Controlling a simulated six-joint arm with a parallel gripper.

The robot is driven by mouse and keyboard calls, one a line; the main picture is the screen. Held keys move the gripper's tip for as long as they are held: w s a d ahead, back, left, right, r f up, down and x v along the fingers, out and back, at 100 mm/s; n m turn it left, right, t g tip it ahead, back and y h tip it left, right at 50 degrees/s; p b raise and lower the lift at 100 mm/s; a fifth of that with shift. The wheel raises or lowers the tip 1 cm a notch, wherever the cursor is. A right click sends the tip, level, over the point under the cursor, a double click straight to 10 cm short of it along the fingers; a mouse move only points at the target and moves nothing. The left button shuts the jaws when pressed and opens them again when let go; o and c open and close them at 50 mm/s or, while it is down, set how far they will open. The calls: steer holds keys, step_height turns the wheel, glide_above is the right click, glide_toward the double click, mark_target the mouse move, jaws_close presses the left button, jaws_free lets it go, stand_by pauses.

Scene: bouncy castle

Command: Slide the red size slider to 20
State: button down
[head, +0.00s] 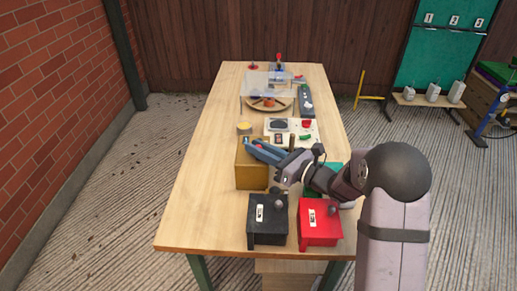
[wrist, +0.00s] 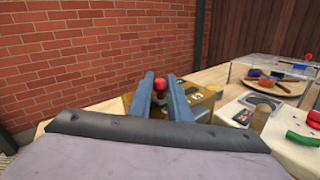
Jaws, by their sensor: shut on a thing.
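The red size slider's knob (wrist: 160,84) shows between my gripper's two blue fingers in the wrist view. It sits over a golden-brown box (head: 250,176) with dark marked plates on its top, also in the wrist view (wrist: 198,106). My gripper (head: 252,147) reaches in from the right over this box, and its fingers are closed on the red knob. In the head view the knob is hidden by the fingers. The slider's scale and its reading are too small or hidden to tell.
A black box (head: 267,222) and a red box (head: 320,225) stand at the table's front. Beyond the golden box are a white board with small parts (head: 300,124), a yellow round thing (head: 244,127) and a clear cover over a plate (head: 270,85). The table's left side is clear.

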steer(key=w, duration=0.5)
steer(key=shift+w+b, duration=0.25)
steer(key=shift+b, duration=0.1)
steer(key=shift+w, duration=0.25)
steer(key=shift+r, duration=0.15)
steer(key=shift+w, duration=0.1)
steer(key=c, duration=1.7)
jaws_free()
steer(key=shift+w, duration=0.1)
steer(key=shift+o, duration=0.2)
steer(key=v, duration=0.7)
steer(key=shift+s, duration=0.2)
